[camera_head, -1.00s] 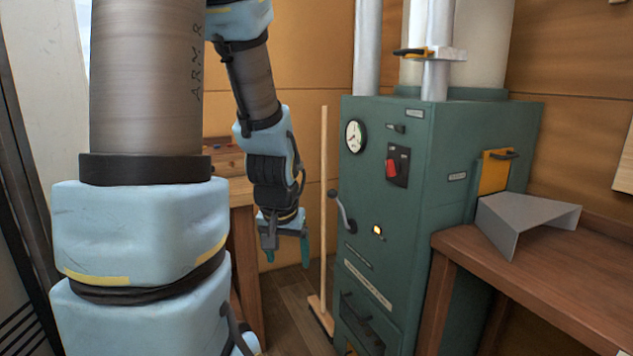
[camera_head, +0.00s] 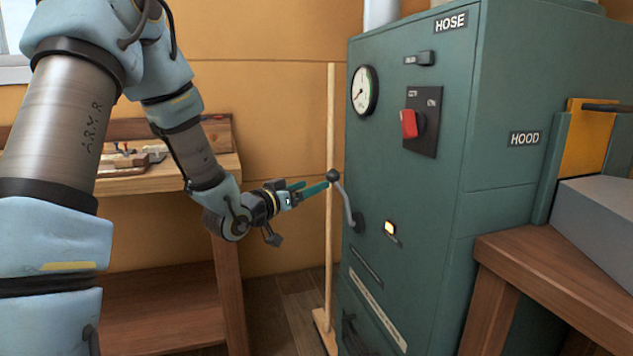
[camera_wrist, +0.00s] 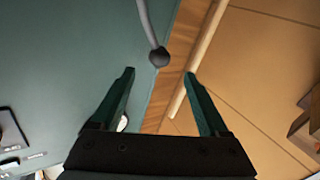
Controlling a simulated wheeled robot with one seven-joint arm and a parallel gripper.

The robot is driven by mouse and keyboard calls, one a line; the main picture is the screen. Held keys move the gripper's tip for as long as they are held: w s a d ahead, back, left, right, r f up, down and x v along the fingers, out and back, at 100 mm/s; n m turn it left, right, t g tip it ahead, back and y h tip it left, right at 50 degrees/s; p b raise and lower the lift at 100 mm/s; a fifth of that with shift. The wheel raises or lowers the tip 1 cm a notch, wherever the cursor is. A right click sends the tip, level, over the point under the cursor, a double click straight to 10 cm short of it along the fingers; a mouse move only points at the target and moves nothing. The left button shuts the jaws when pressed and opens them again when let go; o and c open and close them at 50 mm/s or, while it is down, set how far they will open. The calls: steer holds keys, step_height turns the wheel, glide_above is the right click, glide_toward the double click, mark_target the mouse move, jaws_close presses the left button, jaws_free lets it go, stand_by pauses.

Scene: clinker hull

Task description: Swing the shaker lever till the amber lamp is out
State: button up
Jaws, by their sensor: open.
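The shaker lever (camera_head: 346,203) is a grey bent arm with a dark ball knob, on the face of the green cabinet (camera_head: 420,180). Its knob points up and left. The amber lamp (camera_head: 390,228) glows, just right of the lever's pivot. My gripper (camera_head: 315,188) is open, its green fingers pointing at the knob. In the wrist view, the lever's knob (camera_wrist: 159,57) lies just beyond the open fingertips (camera_wrist: 160,75), roughly midway between them. In the head view the fingertips look very near the knob; I cannot tell whether they touch.
A wooden pole (camera_head: 330,130) stands behind the gripper, left of the cabinet. A red switch (camera_head: 410,123) and a gauge (camera_head: 364,90) are above the lever. A workbench (camera_head: 190,180) is at left, and a wooden counter (camera_head: 560,280) at right.

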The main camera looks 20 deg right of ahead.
mark_target(328, 178)
steer(key=x, duration=1)
steer(key=shift+d, duration=0.1)
jaws_close()
stand_by(0.3)
stand_by(0.9)
